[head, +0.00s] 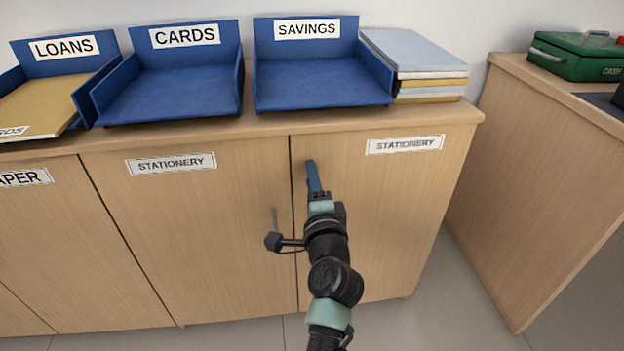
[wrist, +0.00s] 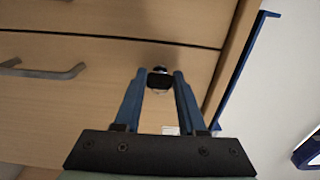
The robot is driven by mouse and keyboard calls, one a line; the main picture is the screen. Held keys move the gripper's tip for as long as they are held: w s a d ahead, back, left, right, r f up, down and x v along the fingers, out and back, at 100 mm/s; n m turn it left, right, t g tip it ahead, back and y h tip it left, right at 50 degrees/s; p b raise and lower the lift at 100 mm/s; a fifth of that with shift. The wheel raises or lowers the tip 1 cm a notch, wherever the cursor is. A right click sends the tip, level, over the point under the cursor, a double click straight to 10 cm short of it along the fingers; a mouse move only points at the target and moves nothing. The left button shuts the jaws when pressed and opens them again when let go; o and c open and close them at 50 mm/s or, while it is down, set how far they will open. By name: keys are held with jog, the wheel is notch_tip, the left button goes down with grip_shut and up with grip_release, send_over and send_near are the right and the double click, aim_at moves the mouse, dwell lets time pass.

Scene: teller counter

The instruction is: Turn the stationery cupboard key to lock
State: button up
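The stationery cupboard has two wooden doors, a left one (head: 190,230) and a right one (head: 385,220), each with a STATIONERY label. My gripper (head: 311,170) is at the upper left of the right door, near the seam between the doors. In the wrist view a small key with a dark head (wrist: 160,81) sits between the blue fingertips of my gripper (wrist: 160,77). The fingers flank it closely on both sides, with no clear gap. The key is hidden behind the fingers in the head view, and the keyhole cannot be made out.
Another counter (head: 540,170) stands right.

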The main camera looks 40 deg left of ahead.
jog(key=o, duration=0.4)
jog(key=shift+o, duration=0.2)
jog(key=shift+d, duration=0.1)
jog(key=p+v, duration=0.3)
jog(key=v, duration=0.9)
jog(key=shift+s+d, duration=0.25)
jog(key=shift+s, duration=0.1)
